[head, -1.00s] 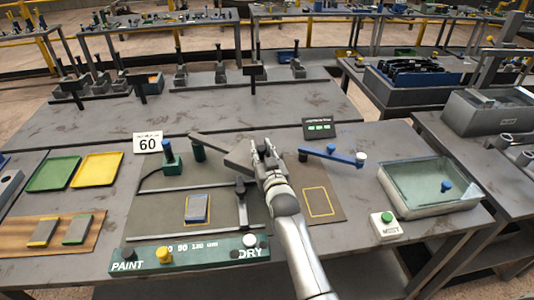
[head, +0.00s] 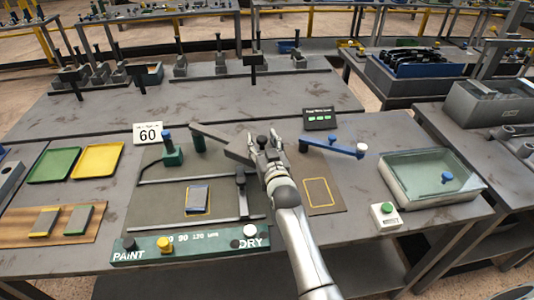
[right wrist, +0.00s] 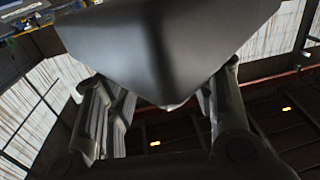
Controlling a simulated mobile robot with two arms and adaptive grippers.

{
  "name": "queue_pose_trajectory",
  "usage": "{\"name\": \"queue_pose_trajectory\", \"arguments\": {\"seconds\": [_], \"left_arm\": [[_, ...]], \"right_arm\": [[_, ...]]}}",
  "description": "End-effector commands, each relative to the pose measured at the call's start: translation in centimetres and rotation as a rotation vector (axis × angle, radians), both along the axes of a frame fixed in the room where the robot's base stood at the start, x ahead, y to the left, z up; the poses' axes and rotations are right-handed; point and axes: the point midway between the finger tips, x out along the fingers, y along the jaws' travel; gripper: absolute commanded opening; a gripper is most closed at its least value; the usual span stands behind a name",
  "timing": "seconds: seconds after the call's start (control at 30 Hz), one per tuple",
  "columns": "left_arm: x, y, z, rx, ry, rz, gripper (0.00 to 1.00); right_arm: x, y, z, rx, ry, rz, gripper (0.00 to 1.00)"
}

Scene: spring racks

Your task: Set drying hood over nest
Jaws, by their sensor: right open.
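In the right wrist view, a broad dark grey shape (right wrist: 165,45) fills the top middle, between and above the open fingers. Two yellow-outlined spots may be the nest: an empty one (head: 319,193) at right, and one at left under a blue-grey panel (head: 197,197). My left gripper is not in view.
A crossbar carriage (head: 242,190) on two rails stands just left of my right arm. A blue lever (head: 331,147) lies to the right. A glass-lidded tank (head: 432,180) and a MOIST button (head: 386,215) stand further right. Green (head: 52,165) and yellow (head: 98,160) trays lie left.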

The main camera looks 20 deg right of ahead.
Motion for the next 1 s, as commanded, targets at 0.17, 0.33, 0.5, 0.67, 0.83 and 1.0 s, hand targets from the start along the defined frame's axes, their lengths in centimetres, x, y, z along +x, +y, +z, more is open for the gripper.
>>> {"name": "queue_pose_trajectory", "arguments": {"seconds": [0.17,0.33,0.5,0.67,0.83,1.0], "left_arm": [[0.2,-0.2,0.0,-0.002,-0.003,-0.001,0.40],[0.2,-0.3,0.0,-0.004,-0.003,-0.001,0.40],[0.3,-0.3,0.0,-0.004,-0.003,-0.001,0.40],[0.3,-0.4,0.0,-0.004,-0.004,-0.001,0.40],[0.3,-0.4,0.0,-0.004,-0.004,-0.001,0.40],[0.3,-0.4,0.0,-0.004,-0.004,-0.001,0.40]], "right_arm": [[-2.8,0.2,-0.2,0.001,0.003,0.001,0.51],[-6.3,0.4,-0.2,0.001,0.003,0.000,0.51],[-9.2,0.6,-0.1,0.001,0.003,0.001,0.51],[-10.8,0.7,-0.1,0.001,0.002,0.000,0.51],[-11.3,0.7,-0.1,0.001,0.002,0.001,0.51],[-11.3,0.7,-0.1,0.001,0.001,0.001,0.51]]}}
